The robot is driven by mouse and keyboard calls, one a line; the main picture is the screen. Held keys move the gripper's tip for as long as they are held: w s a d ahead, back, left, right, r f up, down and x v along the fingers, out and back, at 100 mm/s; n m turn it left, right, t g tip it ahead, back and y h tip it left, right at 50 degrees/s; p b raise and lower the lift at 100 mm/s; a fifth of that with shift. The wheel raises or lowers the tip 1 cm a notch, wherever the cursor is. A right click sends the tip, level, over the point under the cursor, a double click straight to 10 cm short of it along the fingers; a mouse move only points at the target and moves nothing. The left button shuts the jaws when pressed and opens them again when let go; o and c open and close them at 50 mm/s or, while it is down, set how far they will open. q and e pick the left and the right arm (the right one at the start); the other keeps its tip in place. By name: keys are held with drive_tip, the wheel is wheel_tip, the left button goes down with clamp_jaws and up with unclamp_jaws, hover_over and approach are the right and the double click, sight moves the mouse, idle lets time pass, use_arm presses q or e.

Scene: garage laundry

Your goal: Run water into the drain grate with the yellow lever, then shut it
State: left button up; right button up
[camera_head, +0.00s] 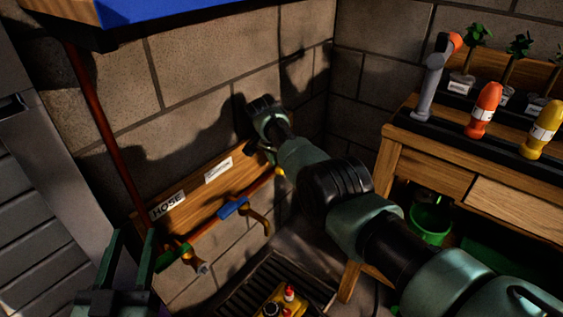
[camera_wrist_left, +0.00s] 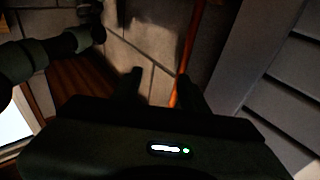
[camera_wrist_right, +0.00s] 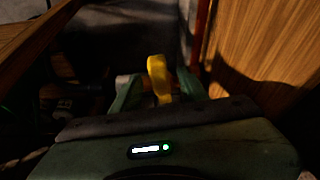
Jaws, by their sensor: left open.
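The yellow lever (camera_wrist_right: 158,78) stands between the fingers of my right gripper (camera_wrist_right: 158,88) in the right wrist view. These fingers are spread, and I cannot tell whether either touches it. In the head view only a small bit of the yellow lever (camera_head: 281,172) shows at the far pipe end; my right arm covers the rest and the right gripper. The dark drain grate (camera_head: 238,296) lies on the floor below the pipe. My left gripper (camera_head: 128,255) is open and empty at the lower left, near the green lever (camera_head: 166,257). No running water shows.
A blue lever (camera_head: 232,207) sits mid-pipe above a brass spout (camera_head: 264,222). A wooden board (camera_head: 192,200) carries a HOSE label (camera_head: 167,205). A yellow item with a red-and-white top (camera_head: 271,309) is at the grate. A wooden bench (camera_head: 450,177) with bottles stands at the right.

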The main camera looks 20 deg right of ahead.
drive_tip(key=shift+r, duration=0.15)
drive_tip(key=shift+p+v, duration=0.8)
drive_tip(key=shift+p, duration=0.15)
use_arm(q)
drive_tip(key=s+a+f+g+y+p, duration=0.1)
drive_tip(key=s+f+g, duration=0.1)
drive_tip(key=f+g, duration=0.3)
drive_tip(key=s+a+f+g+y, duration=0.1)
drive_tip(key=s+a+f+g, duration=0.1)
drive_tip(key=f, duration=0.5)
use_arm(e)
drive_tip(key=shift+s+a+r, duration=0.1)
drive_tip(key=shift+r, duration=0.5)
use_arm(q)
drive_tip(key=s+a+f+g+y+p, duration=0.2)
drive_tip(key=s+a+f+g, duration=0.1)
drive_tip(key=s+f+g, duration=0.4)
drive_tip(key=shift+s+a+f+n, duration=0.15)
drive_tip(key=shift+s+f+n, duration=0.2)
drive_tip(key=shift+s, duration=0.9)
use_arm(e)
drive_tip(key=v, duration=0.4)
drive_tip(key=shift+s+a+r, duration=0.2)
drive_tip(key=shift+r, duration=0.05)
use_arm(q)
drive_tip(key=shift+r, duration=0.1)
use_arm(e)
drive_tip(key=shift+c, duration=0.3)
